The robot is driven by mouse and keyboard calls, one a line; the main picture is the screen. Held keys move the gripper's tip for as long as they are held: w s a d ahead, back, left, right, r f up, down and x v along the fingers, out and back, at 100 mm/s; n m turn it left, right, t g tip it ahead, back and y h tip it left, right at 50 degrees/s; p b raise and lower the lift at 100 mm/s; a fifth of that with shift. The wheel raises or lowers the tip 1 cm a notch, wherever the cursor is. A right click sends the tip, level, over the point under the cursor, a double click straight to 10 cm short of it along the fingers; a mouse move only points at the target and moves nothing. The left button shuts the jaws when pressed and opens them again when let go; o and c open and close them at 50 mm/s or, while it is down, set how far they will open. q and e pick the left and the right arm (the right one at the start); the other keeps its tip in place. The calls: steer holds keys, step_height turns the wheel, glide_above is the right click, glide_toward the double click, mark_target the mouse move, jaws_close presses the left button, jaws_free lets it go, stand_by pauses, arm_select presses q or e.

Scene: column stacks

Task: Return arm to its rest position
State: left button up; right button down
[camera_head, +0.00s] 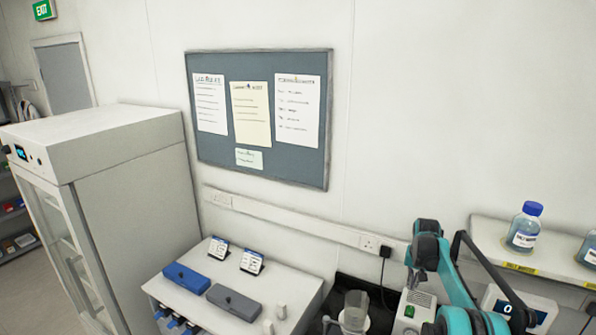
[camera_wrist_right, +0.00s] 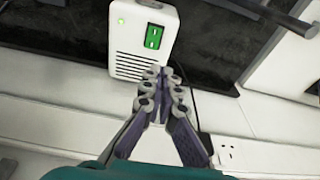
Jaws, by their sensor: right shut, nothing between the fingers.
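My right arm, teal and black, comes in at the lower right of the head view. My right gripper (camera_wrist_right: 157,76) shows clearly in the right wrist view, its two grey and purple fingers together at the tips with nothing between them. In the head view the gripper (camera_head: 416,280) is small and points down, close to a white box (camera_head: 412,310) with a green switch. The box also shows beyond the fingertips in the right wrist view (camera_wrist_right: 124,40); I cannot tell whether they touch. My left gripper is not in view.
A shelf (camera_head: 520,262) with a blue-capped bottle (camera_head: 524,229) stands right of the arm. A clear beaker (camera_head: 354,312) is left of the white box. A white bench unit (camera_head: 300,295) holds a blue case (camera_head: 187,278) and a grey case (camera_head: 233,302). A tall white fridge (camera_head: 140,190) stands left.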

steer(key=s+a+r+n+t, duration=0.1)
steer(key=s+a+r, duration=0.5)
steer(key=a+r, duration=0.3)
steer(key=s+a+r+n+t, duration=0.1)
steer(key=s+a+r, duration=0.2)
steer(key=s+a, duration=0.45)
steer(key=s+a+r+n+t, duration=0.2)
steer(key=s+a+r, duration=0.2)
steer(key=s, duration=0.7)
steer(key=s+a+f+n+t+y+b, duration=0.1)
steer(key=s+a+f, duration=0.1)
steer(key=s+f, duration=0.35)
steer(key=s+a+f+n+b, duration=0.1)
steer(key=s+a+f, duration=0.2)
steer(key=s, duration=0.5)
step_height(320, 180, down, 22)
steer(key=b, duration=2.1)
steer(key=shift+r, duration=0.15)
steer(key=shift+d, duration=0.1)
